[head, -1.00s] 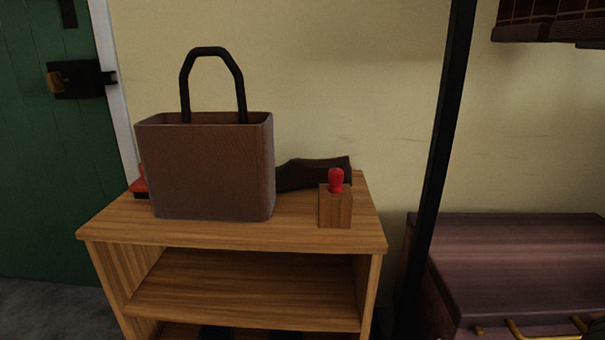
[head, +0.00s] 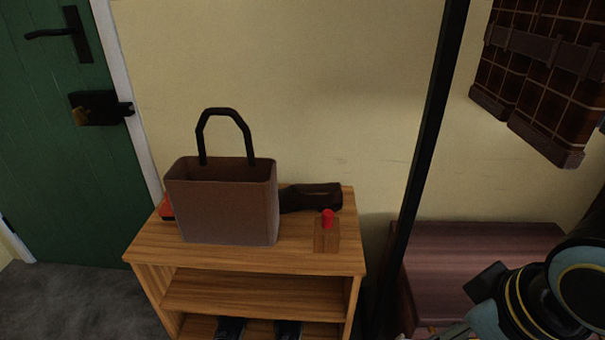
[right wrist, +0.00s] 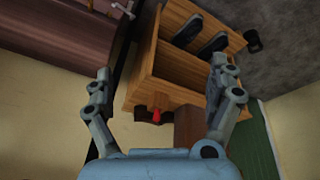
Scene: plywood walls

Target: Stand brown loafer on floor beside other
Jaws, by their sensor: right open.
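A dark brown shoe (head: 318,196), which looks like the loafer, lies on top of the wooden shelf unit (head: 300,261), against the wall. The brown bag hides its left end. In the right wrist view a dark object (right wrist: 253,40), too small to identify, sits on the floor beside the unit; it may be the other loafer. My right gripper (right wrist: 160,75) is open and empty, its fingers spread above the shelf unit and apart from the shoe. In the head view my right arm enters at lower right. My left gripper is not in view.
A brown bag (head: 222,205) with a black handle and a red-topped wooden block (head: 327,236) stand on the unit near the shoe. Dark shoes (head: 230,328) sit on its lower shelf. A black post (head: 425,150) and a dark bench (head: 480,250) are right. Grey floor (head: 75,295) is clear at left.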

